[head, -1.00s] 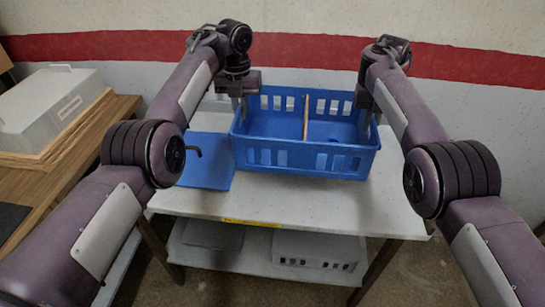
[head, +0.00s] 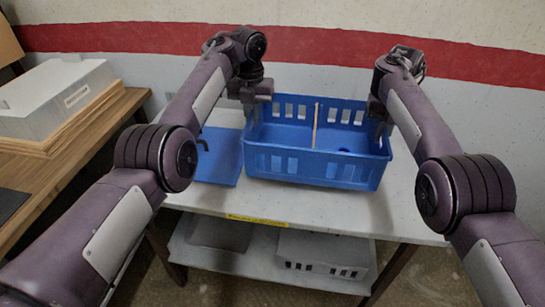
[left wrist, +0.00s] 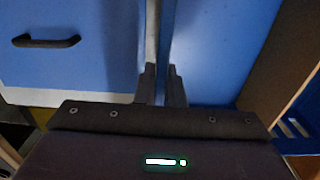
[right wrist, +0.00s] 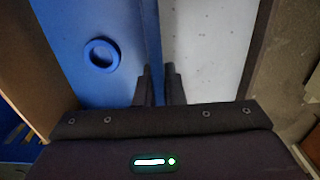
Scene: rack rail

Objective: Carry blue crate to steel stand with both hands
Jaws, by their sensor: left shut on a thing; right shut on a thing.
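The blue crate (head: 310,170) has slotted walls and a wooden divider (head: 315,127). It is level over the pale-topped table (head: 320,218); I cannot tell whether its base touches it. My left gripper (head: 250,110) is shut on the crate's left wall, which runs between its fingers in the left wrist view (left wrist: 164,80). My right gripper (head: 379,125) is shut on the right wall, as the right wrist view shows (right wrist: 158,80). A blue ring (right wrist: 102,55) lies in the crate's right compartment. I cannot single out a separate steel stand.
A blue mat (head: 222,165) with a black handle (left wrist: 46,41) lies left of the crate. A wooden table (head: 110,130) with a pale box (head: 55,95) stands at the left. A lower shelf holds a white basket (head: 322,255). A wall is behind.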

